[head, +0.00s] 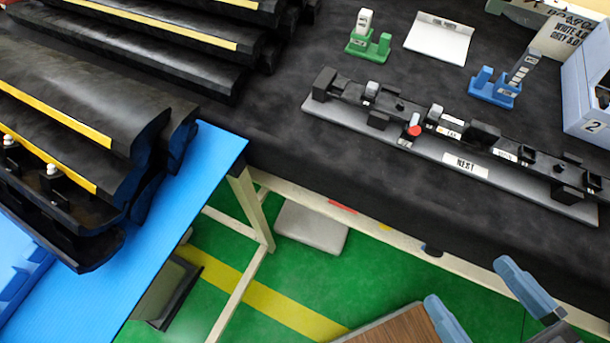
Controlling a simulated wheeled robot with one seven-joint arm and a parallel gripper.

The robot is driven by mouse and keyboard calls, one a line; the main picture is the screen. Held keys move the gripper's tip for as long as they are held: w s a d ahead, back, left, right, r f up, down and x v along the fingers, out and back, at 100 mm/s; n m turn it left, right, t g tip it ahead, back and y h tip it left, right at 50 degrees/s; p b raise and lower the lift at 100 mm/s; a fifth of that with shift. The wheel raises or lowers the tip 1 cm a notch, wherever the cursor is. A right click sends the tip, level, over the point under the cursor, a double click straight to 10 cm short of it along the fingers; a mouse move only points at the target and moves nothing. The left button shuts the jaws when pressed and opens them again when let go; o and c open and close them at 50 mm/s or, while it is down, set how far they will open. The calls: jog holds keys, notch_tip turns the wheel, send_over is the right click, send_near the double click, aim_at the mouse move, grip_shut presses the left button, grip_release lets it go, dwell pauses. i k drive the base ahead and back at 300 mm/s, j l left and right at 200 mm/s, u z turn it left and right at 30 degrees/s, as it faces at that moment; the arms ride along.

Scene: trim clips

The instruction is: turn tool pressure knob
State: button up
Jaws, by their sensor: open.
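A long dark fixture (385,122) labelled NEST lies on the black-covered table at the upper right. A small grey cylinder with a red top (414,129) is on it. It may be the knob, but I cannot tell, and no label names a pressure knob. Other small grey knob-like parts (371,90) sit along the fixture. My gripper (487,302) shows at the lower right as two blue-grey fingers, spread apart with nothing between them. It is in front of and below the fixture, well clear of it.
A blue-topped table (190,185) holds black trim pieces (80,110) with yellow strips. Green (369,47) and blue (494,88) holders, a white plate (438,38) and a blue bin (590,95) stand behind the fixture. A brown panel (400,327) is near the gripper. Green floor is below.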

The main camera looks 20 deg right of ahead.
aim_at(430, 250)
jog(key=k+j, duration=0.3)
jog(key=k+j+z, duration=0.1)
jog(key=k+j, duration=0.15)
jog(key=k, duration=0.2)
